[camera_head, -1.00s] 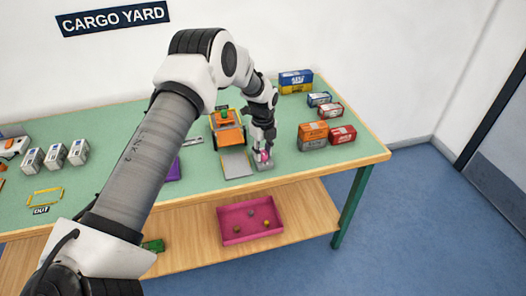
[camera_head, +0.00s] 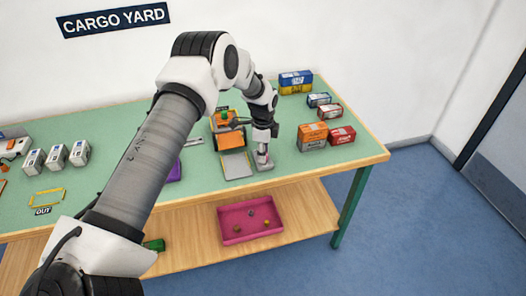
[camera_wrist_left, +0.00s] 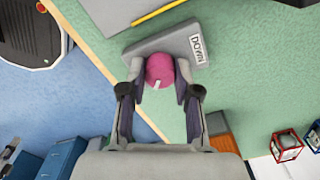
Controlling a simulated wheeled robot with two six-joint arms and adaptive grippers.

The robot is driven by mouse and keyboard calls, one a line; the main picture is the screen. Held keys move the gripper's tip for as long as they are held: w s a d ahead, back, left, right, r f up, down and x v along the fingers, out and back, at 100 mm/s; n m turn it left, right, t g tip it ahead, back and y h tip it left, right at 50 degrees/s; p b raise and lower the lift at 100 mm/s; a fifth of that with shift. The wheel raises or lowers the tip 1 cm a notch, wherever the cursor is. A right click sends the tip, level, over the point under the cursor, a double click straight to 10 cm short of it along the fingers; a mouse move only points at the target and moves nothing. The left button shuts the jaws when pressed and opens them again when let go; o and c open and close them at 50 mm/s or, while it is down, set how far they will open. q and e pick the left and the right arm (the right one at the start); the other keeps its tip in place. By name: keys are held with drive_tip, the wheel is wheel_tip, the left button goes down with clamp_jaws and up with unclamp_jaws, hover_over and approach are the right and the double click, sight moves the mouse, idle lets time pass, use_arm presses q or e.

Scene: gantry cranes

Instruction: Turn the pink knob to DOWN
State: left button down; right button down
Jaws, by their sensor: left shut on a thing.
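The pink knob (camera_wrist_left: 160,70) sits on a grey control box (camera_wrist_left: 165,46) with a white DOWN label (camera_wrist_left: 199,46) towards its right end in the left wrist view. A white mark on the knob points towards the wrist, away from that label. My left gripper (camera_wrist_left: 158,82) is shut on the knob, one finger on each side. In the head view the left gripper (camera_head: 263,153) reaches down onto the grey box (camera_head: 264,166) near the table's front edge; the knob is mostly hidden by the fingers there. My right gripper is not in view.
An orange gantry crane (camera_head: 224,139) with a grey plate (camera_head: 236,165) stands just left of the box. Orange and red containers (camera_head: 312,136) stand to the right, more behind. A pink tray (camera_head: 249,238) lies on the lower shelf. Small white containers (camera_head: 56,156) stand at left.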

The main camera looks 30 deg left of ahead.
use_arm(q)
drive_tip(key=n+p, duration=0.1)
drive_tip(key=n, duration=0.6)
drive_tip(key=shift+s+f, duration=0.1)
drive_tip(key=n+p, duration=0.1)
drive_tip(key=n, duration=0.5)
drive_tip(key=shift+n, duration=0.3)
drive_tip(key=n+p, duration=0.1)
drive_tip(key=n, duration=0.5)
drive_tip(key=shift+p, duration=0.3)
drive_tip(key=n, duration=0.3)
drive_tip(key=shift+s+n+p, duration=0.1)
drive_tip(key=shift+n+p, duration=0.25)
drive_tip(key=shift+n, duration=0.05)
drive_tip(key=shift+f+n+p, duration=0.1)
drive_tip(key=shift+n+p, duration=0.2)
drive_tip(key=shift+n, duration=1.4)
drive_tip(key=c, duration=0.8)
unclamp_jaws()
